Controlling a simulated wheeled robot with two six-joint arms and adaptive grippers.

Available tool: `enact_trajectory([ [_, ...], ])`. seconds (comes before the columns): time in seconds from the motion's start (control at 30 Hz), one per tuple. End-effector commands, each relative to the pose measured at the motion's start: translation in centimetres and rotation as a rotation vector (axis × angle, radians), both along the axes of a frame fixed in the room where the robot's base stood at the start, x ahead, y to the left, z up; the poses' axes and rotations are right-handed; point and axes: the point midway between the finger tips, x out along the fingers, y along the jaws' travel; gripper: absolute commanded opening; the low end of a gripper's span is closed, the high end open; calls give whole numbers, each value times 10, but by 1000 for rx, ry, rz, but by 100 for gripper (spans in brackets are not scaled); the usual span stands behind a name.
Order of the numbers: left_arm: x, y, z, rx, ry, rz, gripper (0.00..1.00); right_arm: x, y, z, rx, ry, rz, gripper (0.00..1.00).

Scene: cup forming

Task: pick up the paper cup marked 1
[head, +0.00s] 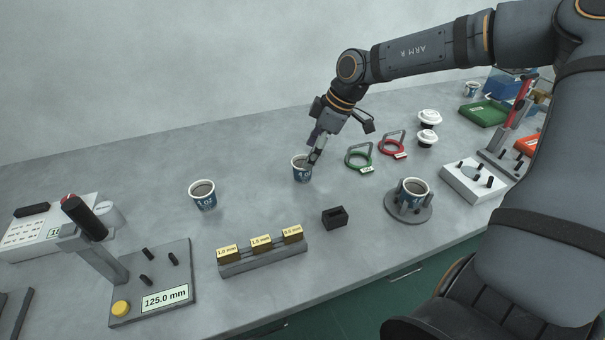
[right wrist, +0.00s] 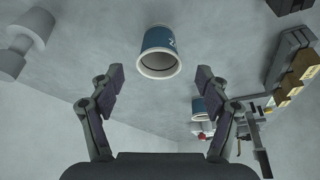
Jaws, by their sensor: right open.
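A blue and white paper cup (head: 301,174) stands on the table just below my right gripper (head: 314,156) in the head view; its mark is partly hidden and I cannot read it surely. The same cup (right wrist: 158,50) shows in the right wrist view ahead of the fingertips, roughly centred between them. My right gripper is open and empty; I cannot tell whether a finger touches the cup. Another paper cup (head: 203,198) with dark contents stands upright to the left, its print too small to read. A third cup (head: 414,187) sits in a round pronged stand (head: 409,211). My left gripper is out of view.
A gauge block rack (head: 262,262) and a small black block (head: 334,217) stand in front. Green and red ring gauges (head: 359,157) (head: 391,147) and white lidded pieces (head: 428,136) lie to the right. A 125.0 mm device (head: 150,285) stands front left.

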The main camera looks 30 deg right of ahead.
Motion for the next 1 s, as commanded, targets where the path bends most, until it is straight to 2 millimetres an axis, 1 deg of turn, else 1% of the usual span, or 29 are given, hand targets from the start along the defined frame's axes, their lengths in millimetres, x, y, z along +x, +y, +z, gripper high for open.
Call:
enact_trajectory([
  [0.07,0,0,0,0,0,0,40,1,2,-5,-1,2,-1,76],
  [0.3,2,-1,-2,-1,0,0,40,14,13,-41,-2,4,0,76],
  [0.4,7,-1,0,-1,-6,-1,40,16,16,-47,0,2,-1,76],
  [0.6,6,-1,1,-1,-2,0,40,16,16,-47,1,-1,0,76],
  [0.9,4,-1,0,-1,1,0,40,16,16,-47,0,0,-1,36],
  [0.93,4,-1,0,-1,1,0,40,16,16,-46,0,0,-1,33],
  [1.0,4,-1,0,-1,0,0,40,16,16,-46,0,0,-1,33],
])
